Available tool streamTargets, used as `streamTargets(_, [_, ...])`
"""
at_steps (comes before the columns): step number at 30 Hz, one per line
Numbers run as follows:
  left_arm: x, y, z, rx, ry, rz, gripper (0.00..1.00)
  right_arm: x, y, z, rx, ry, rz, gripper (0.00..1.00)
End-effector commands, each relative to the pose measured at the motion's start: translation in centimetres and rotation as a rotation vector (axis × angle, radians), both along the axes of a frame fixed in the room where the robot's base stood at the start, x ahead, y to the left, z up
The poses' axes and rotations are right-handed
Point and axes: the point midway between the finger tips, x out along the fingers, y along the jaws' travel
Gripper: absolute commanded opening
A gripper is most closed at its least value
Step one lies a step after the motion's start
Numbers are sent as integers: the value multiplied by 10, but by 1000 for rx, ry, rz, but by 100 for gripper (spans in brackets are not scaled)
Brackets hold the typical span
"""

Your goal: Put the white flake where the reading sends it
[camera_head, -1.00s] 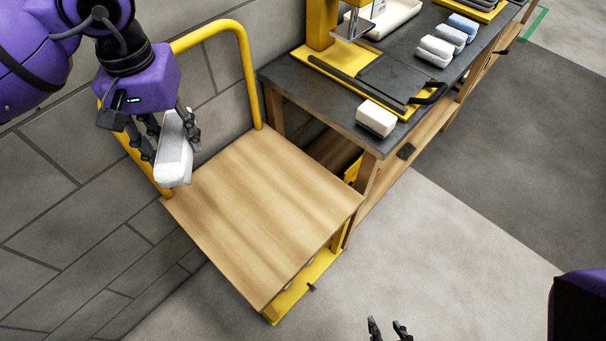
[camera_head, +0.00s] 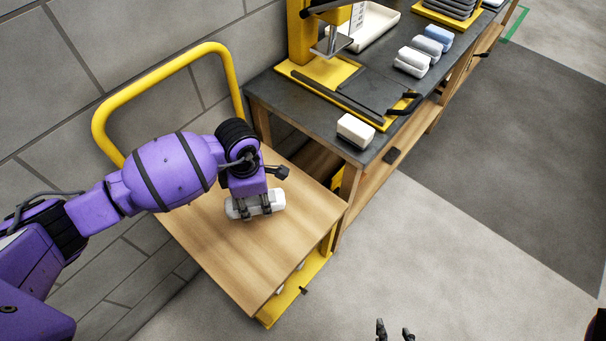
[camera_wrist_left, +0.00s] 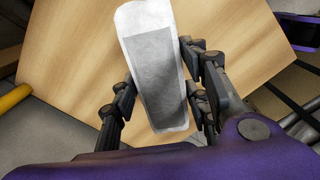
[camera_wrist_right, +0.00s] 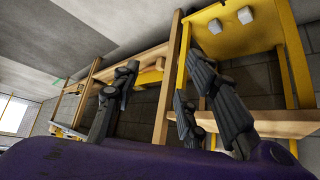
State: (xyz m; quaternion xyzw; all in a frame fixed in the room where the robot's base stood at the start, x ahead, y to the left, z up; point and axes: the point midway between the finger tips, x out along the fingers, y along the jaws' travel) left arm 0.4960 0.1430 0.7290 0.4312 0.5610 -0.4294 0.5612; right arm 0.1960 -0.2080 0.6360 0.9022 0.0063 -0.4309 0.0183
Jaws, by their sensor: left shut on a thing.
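The white flake (camera_head: 268,203) is an oblong white block with a grey face, seen large in the left wrist view (camera_wrist_left: 155,70). My left gripper (camera_head: 256,208) is shut on it, with fingers on both its long sides. It is over the wooden deck of a yellow-framed cart (camera_head: 215,255); I cannot tell whether it touches the deck. A yellow press-like stand (camera_head: 302,38) with a dark plate (camera_head: 380,85) is on the bench; no reading is legible. My right gripper (camera_head: 394,329) is open and empty, low in the head view; its fingers also show apart in the right wrist view (camera_wrist_right: 160,75).
A dark-topped bench (camera_head: 275,95) stands beside the cart. On it are a cream block (camera_head: 355,130) at the near corner, white blocks (camera_head: 412,62), blue blocks (camera_head: 436,40), a white tray (camera_head: 375,25) and a stack of grey pieces (camera_head: 450,8). The cart's yellow handle (camera_head: 165,68) rises by the wall.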

Motion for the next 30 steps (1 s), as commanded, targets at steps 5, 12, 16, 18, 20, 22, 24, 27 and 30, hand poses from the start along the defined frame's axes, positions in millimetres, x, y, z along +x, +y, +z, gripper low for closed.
streamTargets(5, [-1, 1, -1, 0, 2, 0, 16, 1, 0, 0, 0, -1, 1, 40])
streamTargets(12, [-1, 0, -4, 0, 4, -1, 16, 1, 1, -1, 0, -1, 2, 40])
streamTargets(16, [-1, 0, -15, 0, 6, -2, 16, -2, 1, -8, -1, 7, 4, 40])
streamTargets(18, [-2, 0, -22, 1, 7, -2, 16, -5, 1, -13, -2, 15, 6, 40])
streamTargets(20, [-2, 0, -30, 1, 8, -2, 16, -7, 1, -18, -3, 21, 7, 40])
streamTargets(22, [-2, 0, -39, 1, 8, -2, 16, -10, 1, -23, -3, 29, 9, 40])
streamTargets(24, [-2, 0, -47, 1, 8, -2, 16, -11, 1, -28, -5, 33, 10, 40])
streamTargets(27, [-2, 0, -57, 1, 8, -1, 16, -11, 0, -32, -6, 34, 12, 40])
streamTargets(30, [-1, -1, -62, 0, 4, -2, 16, -8, 0, -32, -7, 28, 13, 40])
